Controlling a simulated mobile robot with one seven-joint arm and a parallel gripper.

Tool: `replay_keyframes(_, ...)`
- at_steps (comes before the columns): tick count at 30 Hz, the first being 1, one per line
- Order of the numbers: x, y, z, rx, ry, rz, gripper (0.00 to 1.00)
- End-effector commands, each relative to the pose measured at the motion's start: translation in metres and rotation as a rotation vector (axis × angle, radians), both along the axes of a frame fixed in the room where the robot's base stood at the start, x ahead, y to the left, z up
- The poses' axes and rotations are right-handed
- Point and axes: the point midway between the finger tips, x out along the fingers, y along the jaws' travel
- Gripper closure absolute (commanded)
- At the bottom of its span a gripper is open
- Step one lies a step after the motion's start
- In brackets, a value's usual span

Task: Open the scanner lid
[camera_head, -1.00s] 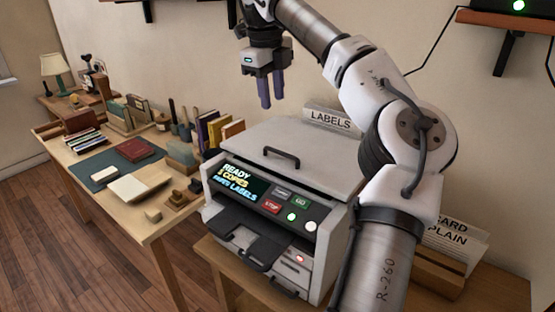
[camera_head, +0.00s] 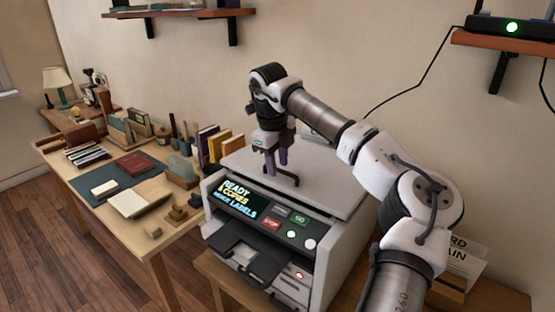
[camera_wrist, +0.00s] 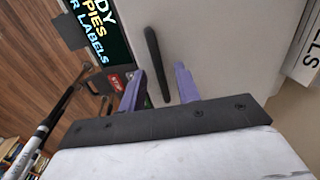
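The scanner is a grey boxy machine with its flat lid (camera_head: 325,180) lying shut on top. A dark bar handle (camera_head: 296,180) stands on the lid near its front edge, partly hidden behind my gripper. My gripper (camera_head: 277,167) points down over the handle, its two purple fingers apart. In the wrist view, the handle (camera_wrist: 154,55) runs lengthwise, with its near end between the open fingertips of my gripper (camera_wrist: 160,72). I cannot tell whether the fingers touch it.
The scanner's front panel (camera_head: 262,215) has a lit display and several buttons, with dark trays below. A desk with books (camera_head: 133,164) is at left. A shelf (camera_head: 500,45) is at upper right.

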Motion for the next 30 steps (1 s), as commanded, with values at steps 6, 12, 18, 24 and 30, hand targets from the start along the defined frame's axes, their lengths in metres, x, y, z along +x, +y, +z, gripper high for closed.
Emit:
replay_keyframes(6, 0.0002, -0.0001, -0.0009, -0.001, -0.001, 0.000, 0.68)
replay_keyframes(12, 0.0002, -0.0002, -0.0006, -0.001, -0.001, 0.000, 0.90)
replay_keyframes(18, 0.0003, -0.0003, -0.0003, 0.000, -0.001, -0.001, 1.00)
replay_keyframes(24, 0.0005, -0.0006, 0.0001, 0.000, -0.002, -0.001, 1.00)
replay_keyframes(30, 0.0005, -0.0012, 0.0010, -0.001, -0.003, -0.001, 1.00)
